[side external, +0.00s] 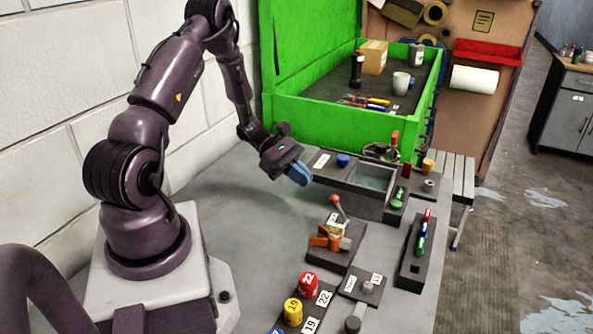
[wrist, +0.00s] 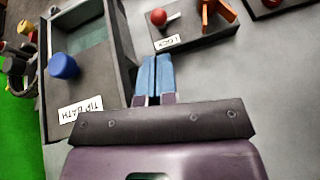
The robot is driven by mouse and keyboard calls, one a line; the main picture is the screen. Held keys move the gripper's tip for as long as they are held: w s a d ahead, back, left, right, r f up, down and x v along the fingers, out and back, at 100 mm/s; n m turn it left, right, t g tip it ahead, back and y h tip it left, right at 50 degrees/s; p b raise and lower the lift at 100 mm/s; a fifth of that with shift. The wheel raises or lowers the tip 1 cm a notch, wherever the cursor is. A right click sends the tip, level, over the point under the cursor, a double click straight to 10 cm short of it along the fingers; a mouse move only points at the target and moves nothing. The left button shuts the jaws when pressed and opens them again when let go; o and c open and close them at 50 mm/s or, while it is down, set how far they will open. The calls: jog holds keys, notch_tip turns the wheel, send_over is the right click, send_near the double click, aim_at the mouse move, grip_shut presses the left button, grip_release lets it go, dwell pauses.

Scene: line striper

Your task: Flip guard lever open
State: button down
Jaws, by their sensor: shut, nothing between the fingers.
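My gripper (side external: 300,173) is shut and empty, its blue fingers pointing down to the right, above the table beside the dip-bath box. In the wrist view its fingers (wrist: 155,75) lie together. A lever with a red ball knob (side external: 335,199) rises from a dark block with an orange part (side external: 331,237), to the right of and nearer the camera than my gripper. In the wrist view the red knob (wrist: 158,17) is beyond my fingertips, by a label reading LOCK (wrist: 167,42). I cannot tell for certain whether this is the guard lever. My gripper is apart from it.
The bath box (side external: 368,200) with a blue knob (side external: 342,160) stands close to my fingers. Red and yellow numbered cylinders (side external: 308,284) (side external: 292,311) stand at the front. A green crate (side external: 330,122) is behind. The table left of the lever block is clear.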

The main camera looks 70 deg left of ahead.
aim_at(340, 209)
jog(key=x, duration=0.5)
jog(key=shift+w+d+f, duration=0.1)
jog(key=shift+d+f, duration=0.05)
jog(key=shift+d, duration=0.1)
